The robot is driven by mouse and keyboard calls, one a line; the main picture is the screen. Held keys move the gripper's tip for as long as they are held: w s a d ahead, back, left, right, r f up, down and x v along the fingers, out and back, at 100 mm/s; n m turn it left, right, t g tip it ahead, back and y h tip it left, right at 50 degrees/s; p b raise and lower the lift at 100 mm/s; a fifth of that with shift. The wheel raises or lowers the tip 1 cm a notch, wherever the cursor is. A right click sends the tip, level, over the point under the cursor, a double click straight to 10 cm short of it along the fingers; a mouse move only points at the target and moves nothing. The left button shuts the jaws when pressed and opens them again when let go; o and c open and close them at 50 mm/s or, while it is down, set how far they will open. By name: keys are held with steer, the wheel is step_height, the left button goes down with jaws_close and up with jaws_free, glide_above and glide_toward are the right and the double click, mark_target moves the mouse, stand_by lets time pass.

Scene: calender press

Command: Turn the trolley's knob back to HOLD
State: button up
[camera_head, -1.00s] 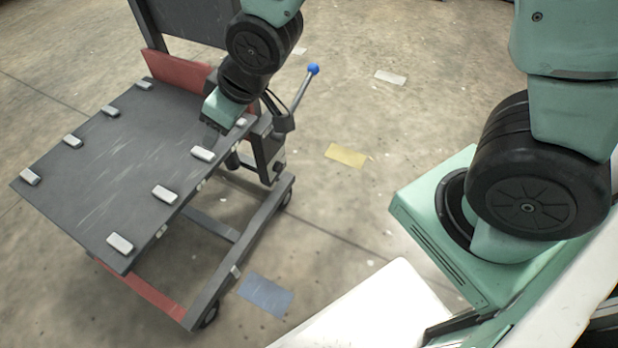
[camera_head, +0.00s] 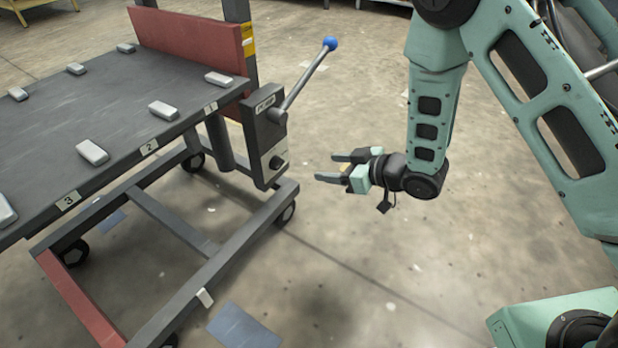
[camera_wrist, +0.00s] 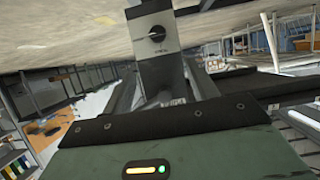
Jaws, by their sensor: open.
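The trolley (camera_head: 118,88) stands at the left in the head view. A dark control box (camera_head: 262,130) hangs at its near right corner, with a plate reading PUMP on top. The small dark knob (camera_head: 276,162) is low on the box's pale front plate. In the wrist view the knob (camera_wrist: 157,33) is round and black with a pale pointer mark lying roughly crosswise; the lettering is too small to read. My gripper (camera_head: 327,167) is open and empty, to the right of the knob at about its height, fingers toward it and apart from it.
A lever (camera_head: 303,78) with a blue ball (camera_head: 330,43) slants up and right from the box. A red backboard (camera_head: 190,40) stands behind the tabletop. Several grey blocks (camera_head: 92,152) sit on the top. Concrete floor is open between trolley and arm.

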steer(key=f, duration=0.1)
steer(key=b, duration=0.8)
glide_toward(280, 164)
steer(key=x, duration=0.7)
steer(key=shift+f, duration=0.15)
steer(key=shift+b+x, duration=0.35)
steer(key=shift+x, duration=0.4)
steer(key=shift+w, duration=0.1)
steer(key=c, duration=1)
